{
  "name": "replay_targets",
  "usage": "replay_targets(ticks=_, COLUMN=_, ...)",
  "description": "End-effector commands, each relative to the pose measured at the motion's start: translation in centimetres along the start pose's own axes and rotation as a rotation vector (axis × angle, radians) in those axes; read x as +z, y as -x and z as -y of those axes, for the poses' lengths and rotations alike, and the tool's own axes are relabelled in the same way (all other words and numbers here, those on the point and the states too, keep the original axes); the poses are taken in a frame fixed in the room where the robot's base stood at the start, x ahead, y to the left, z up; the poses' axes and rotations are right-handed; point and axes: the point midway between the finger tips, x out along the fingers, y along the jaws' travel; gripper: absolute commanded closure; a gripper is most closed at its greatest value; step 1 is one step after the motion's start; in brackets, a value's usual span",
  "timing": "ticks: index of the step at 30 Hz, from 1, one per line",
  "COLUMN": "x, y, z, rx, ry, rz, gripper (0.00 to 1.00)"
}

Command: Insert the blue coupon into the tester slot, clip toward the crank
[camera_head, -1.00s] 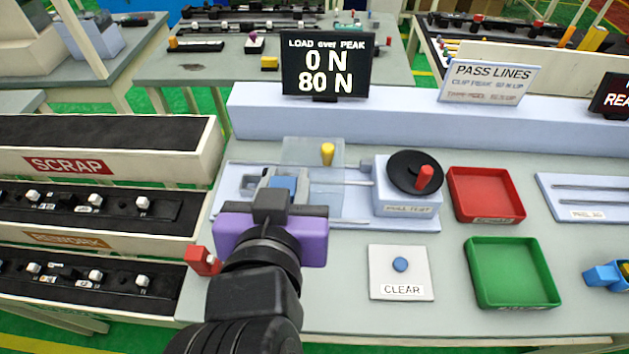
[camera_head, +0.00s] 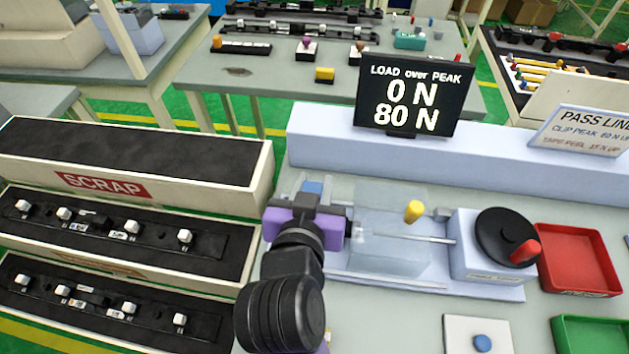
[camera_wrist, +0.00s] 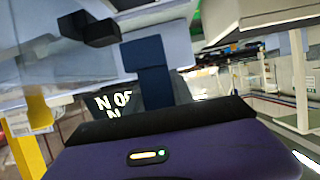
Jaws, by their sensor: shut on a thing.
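My gripper (camera_head: 306,204), purple with dark jaws, is at the left end of the pale tester (camera_head: 392,284). It is shut on the blue coupon (camera_head: 312,187), whose end shows just beyond the jaws. In the wrist view the coupon (camera_wrist: 150,70) is a dark blue strip standing out from the jaws, its far end near pale parts. The crank (camera_head: 503,232), a black disc with a red knob, is at the tester's right end. A clear guard with a yellow knob (camera_head: 414,211) lies between. My gripper hides the slot, and I cannot make out the coupon's clip.
The display (camera_head: 415,95) behind the tester reads 0 N over 80 N. A red tray (camera_head: 578,257) and a green tray (camera_head: 592,335) are at right, near the blue clear button (camera_head: 482,343). The scrap bin (camera_head: 105,185) and racks of parts stand at left.

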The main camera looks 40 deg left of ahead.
Motion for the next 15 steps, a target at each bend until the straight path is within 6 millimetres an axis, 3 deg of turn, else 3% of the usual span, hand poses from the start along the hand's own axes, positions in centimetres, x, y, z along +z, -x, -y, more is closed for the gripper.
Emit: replay_targets(ticks=15, x=2.6, y=-1.1, z=0.0, rx=0.000, ry=0.001, rz=0.000, gripper=1.00)
